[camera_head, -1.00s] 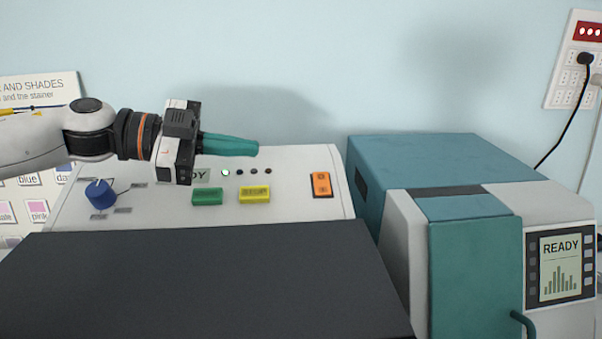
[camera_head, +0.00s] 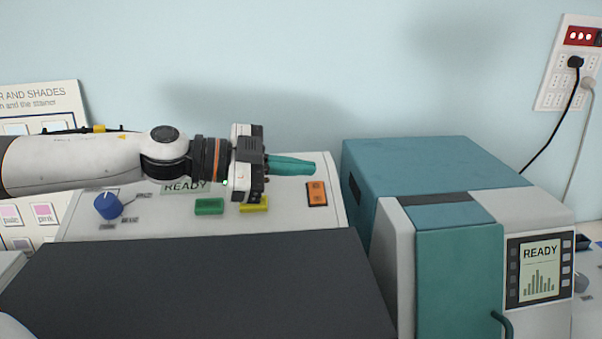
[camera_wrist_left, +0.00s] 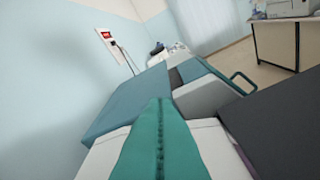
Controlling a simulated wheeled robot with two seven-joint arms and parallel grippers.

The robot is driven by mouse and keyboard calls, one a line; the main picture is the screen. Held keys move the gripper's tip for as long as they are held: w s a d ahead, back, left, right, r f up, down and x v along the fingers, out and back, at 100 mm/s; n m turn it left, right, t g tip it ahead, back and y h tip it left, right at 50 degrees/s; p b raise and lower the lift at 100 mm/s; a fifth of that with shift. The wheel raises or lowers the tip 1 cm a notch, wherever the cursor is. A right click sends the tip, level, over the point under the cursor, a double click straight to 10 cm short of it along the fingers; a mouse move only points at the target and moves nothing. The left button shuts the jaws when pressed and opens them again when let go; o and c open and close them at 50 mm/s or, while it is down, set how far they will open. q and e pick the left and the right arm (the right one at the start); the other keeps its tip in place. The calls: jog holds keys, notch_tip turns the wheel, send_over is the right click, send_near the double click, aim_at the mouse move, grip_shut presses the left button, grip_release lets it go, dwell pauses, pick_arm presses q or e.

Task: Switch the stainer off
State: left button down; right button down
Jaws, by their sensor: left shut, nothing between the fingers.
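The stainer (camera_head: 230,224) is a white unit with a sloped control panel and a dark lid in front. On its panel are a blue knob (camera_head: 108,206), a green button (camera_head: 209,206), a yellow button (camera_head: 256,204), a READY display and an orange rocker switch (camera_head: 317,193) near the right edge. My left gripper (camera_head: 313,168) has its teal fingers closed and empty, pointing right. Its tips appear just above and behind the orange switch in the head view; I cannot tell the gap. In the left wrist view the closed fingers (camera_wrist_left: 161,140) hide the switch. My right gripper is not in view.
A teal and white machine (camera_head: 460,250) with its own READY screen stands close on the right. A wall socket panel (camera_head: 570,65) with plugged cables is behind it. A printed colour chart (camera_head: 40,100) is at the left.

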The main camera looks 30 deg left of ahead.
aim_at(301, 196)
pick_arm(q)
jog(key=shift+w+d+f, duration=0.1)
jog(key=shift+w+d, duration=0.1)
jog(key=shift+w, duration=0.05)
jog(key=shift+w+f+p, duration=0.25)
jog(key=shift+w+p, duration=0.05)
jog(key=shift+w+a+f+p, duration=0.1)
jog(key=shift+w+a+f, duration=0.1)
jog(key=shift+f, duration=0.3)
jog(key=shift+w+a+f+p, duration=0.15)
jog(key=shift+w+f, duration=0.05)
jog(key=shift+f, duration=0.35)
jog(key=shift+w+a+f+p, duration=0.1)
jog(key=shift+w+a+f, duration=0.1)
jog(key=shift+f, duration=0.3)
